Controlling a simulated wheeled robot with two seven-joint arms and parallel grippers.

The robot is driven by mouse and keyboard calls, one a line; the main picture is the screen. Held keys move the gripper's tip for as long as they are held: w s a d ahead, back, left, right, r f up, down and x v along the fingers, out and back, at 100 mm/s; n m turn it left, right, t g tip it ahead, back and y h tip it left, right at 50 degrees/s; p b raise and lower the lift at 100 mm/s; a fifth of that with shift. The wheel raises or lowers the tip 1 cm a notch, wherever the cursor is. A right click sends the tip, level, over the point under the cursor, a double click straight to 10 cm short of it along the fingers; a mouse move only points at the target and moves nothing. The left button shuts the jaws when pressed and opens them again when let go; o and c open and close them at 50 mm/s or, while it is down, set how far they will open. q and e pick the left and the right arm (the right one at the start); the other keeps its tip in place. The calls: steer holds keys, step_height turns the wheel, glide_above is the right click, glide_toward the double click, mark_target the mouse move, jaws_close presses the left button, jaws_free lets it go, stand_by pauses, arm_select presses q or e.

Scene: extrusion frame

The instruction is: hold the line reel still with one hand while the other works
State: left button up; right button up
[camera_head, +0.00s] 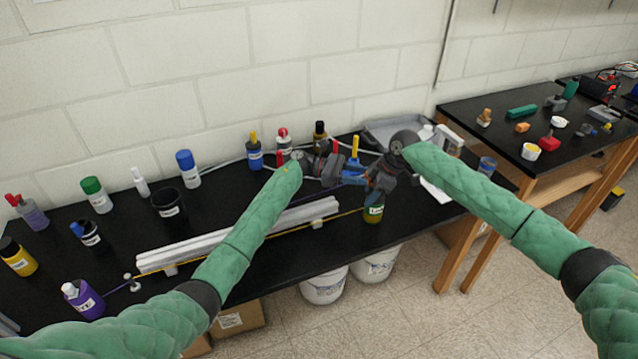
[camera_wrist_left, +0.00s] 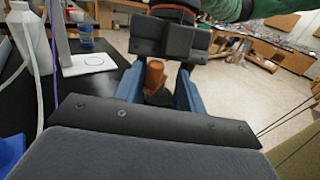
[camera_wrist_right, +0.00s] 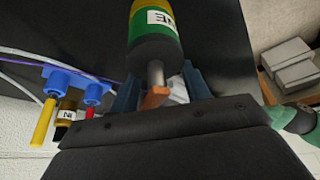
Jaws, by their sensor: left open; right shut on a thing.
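The line reel, a green and yellow cylinder with a white label, hangs at the table's front edge in the head view (camera_head: 374,211). It also shows close up in the right wrist view (camera_wrist_right: 155,32). My right gripper (camera_head: 378,178) is just above it, shut on the reel's stem end; the fingers hide part of the grip. A metal stem and an orange-brown piece (camera_wrist_right: 155,97) show between the fingers. My left gripper (camera_head: 352,172) is open beside the right one. An orange-brown knob (camera_wrist_left: 155,76) shows between its fingers; I cannot tell whether they touch it.
White extrusion bars (camera_head: 235,233) lie along the table's front. Several bottles and a black cup (camera_head: 169,205) stand on the left. A blue holder with coloured handles (camera_wrist_right: 70,87) is close to the right gripper. A grey tray (camera_head: 385,130) is behind. Thin lines cross the table.

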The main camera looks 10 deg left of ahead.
arm_select(q)
steer(key=shift+s+n+t, duration=0.2)
steer(key=shift+n+t, duration=0.1)
steer(key=shift+t, duration=0.2)
steer(key=a, duration=1.2)
step_height(320, 180, up, 8)
steer(key=w+d+n+t, duration=0.1)
steer(key=n+t, duration=0.2)
steer(key=t, duration=0.3)
steer(key=shift+n+y, duration=0.6)
steer(key=s+f, duration=0.3)
steer(key=f, duration=0.1)
steer(key=s+f, duration=0.4)
steer(key=shift+s, duration=0.15)
steer(key=w+d+m+g+h, duration=0.1)
steer(key=w+d+m+g, duration=0.4)
steer(key=d, duration=0.6)
steer(key=shift+w+m+g, duration=0.4)
steer(key=shift+w+g, duration=0.75)
steer(key=shift+g, duration=0.65)
steer(key=shift+w+g, duration=0.1)
steer(key=shift+g, duration=0.2)
